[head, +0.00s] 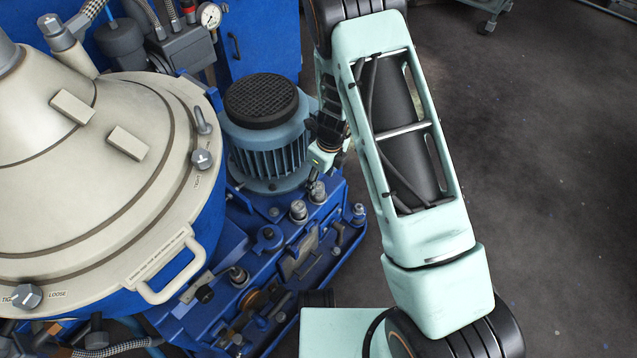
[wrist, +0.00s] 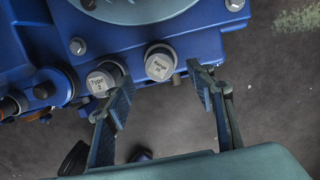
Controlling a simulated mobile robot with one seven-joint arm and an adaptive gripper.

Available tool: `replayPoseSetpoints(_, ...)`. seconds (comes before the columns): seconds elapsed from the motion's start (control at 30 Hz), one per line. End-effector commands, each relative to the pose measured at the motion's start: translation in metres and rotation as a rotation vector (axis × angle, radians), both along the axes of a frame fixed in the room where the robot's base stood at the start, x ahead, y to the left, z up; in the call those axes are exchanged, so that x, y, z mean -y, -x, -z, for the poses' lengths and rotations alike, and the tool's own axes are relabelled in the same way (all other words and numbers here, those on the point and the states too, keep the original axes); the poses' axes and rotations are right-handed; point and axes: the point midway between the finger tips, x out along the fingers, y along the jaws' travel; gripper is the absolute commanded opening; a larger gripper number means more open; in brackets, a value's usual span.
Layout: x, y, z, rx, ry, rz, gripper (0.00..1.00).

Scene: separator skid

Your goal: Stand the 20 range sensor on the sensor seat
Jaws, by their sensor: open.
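In the wrist view a grey-capped sensor (wrist: 160,64) labelled Range, with a small number below that looks like 20, stands on the blue skid. A similar cap (wrist: 101,82) labelled Type 2 stands left of it. My gripper (wrist: 161,80) is open and empty, its fingers spread either side of the range sensor and apart from it. In the head view the range sensor (head: 317,191) and the type sensor (head: 298,210) stand beside the motor, with my gripper (head: 319,170) close by, partly hidden by my arm. I cannot tell which fitting is the sensor seat.
The ribbed blue motor (head: 268,140) stands just behind the sensors. The large cream separator bowl (head: 120,160) with its handle fills the left. Several knobs and fittings crowd the blue skid deck (head: 225,245). The grey floor (head: 550,180) at right is open.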

Motion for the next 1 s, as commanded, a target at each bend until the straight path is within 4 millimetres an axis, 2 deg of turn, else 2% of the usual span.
replayPoseSetpoints(0.03,0.000,0.001,-0.015,0.002,-0.001,-0.002,0.51)
replayPoseSetpoints(0.1,0.002,0.002,-0.027,0.001,-0.001,-0.001,0.51)
replayPoseSetpoints(0.3,0.005,0.004,-0.047,-0.001,-0.001,-0.001,0.51)
replayPoseSetpoints(0.9,0.006,0.005,-0.050,0.000,0.000,-0.001,0.51)
replayPoseSetpoints(1.0,0.005,-0.001,-0.058,0.017,0.001,-0.020,0.51)
